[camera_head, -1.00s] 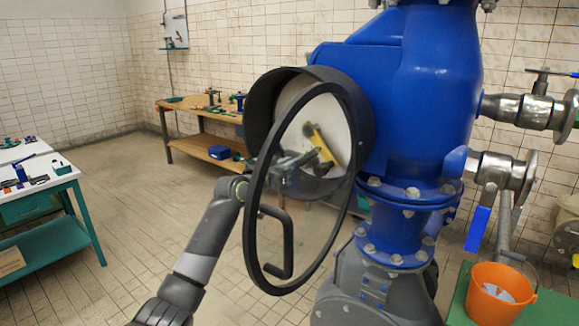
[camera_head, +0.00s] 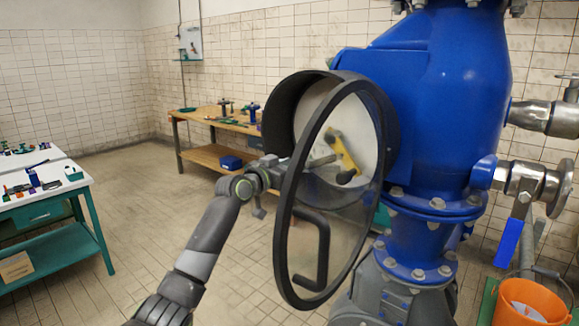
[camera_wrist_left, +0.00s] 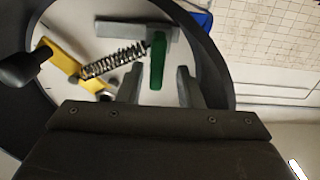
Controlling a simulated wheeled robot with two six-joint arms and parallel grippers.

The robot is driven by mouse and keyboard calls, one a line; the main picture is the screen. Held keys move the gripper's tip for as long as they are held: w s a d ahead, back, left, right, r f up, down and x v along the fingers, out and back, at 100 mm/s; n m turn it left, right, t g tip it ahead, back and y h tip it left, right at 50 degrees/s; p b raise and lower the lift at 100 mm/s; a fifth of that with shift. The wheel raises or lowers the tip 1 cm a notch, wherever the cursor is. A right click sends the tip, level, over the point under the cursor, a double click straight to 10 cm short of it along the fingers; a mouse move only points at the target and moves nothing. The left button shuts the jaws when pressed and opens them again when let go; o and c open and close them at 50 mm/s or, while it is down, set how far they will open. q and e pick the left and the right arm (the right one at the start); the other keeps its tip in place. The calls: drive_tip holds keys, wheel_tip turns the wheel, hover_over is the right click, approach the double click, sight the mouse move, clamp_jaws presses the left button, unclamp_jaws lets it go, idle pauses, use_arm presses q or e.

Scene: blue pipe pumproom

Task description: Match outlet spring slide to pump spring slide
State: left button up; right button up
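On the pump, an open round housing (camera_head: 287,105) holds a yellow lever (camera_head: 342,152) and a metal rod, partly seen through the tilted glass door (camera_head: 330,270). The wrist view shows a coil spring (camera_wrist_left: 112,60) between the yellow bar (camera_wrist_left: 60,60) and a green slide piece (camera_wrist_left: 157,62), with a grey bar (camera_wrist_left: 122,31) above. My left gripper (camera_head: 270,168) is at the housing's left opening. In the wrist view its fingers (camera_wrist_left: 160,82) are apart, with the green piece between or just beyond them and gaps on both sides. My right gripper is not in view.
The blue pump (camera_head: 440,110) fills the right side. A wooden bench (camera_head: 215,155) stands behind and a white-topped table (camera_head: 45,180) at left. An orange bucket (camera_head: 528,300) is at lower right. The floor between is open.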

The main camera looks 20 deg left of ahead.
use_arm(q)
drive_tip(key=shift+d, duration=0.1)
drive_tip(key=shift+s+a+f, duration=0.15)
drive_tip(key=shift+s+a, duration=0.05)
drive_tip(key=shift+s, duration=0.25)
drive_tip(key=b+v, duration=0.4)
drive_tip(key=v, duration=1.2)
drive_tip(key=shift+s, duration=0.25)
drive_tip(key=shift+a, duration=0.1)
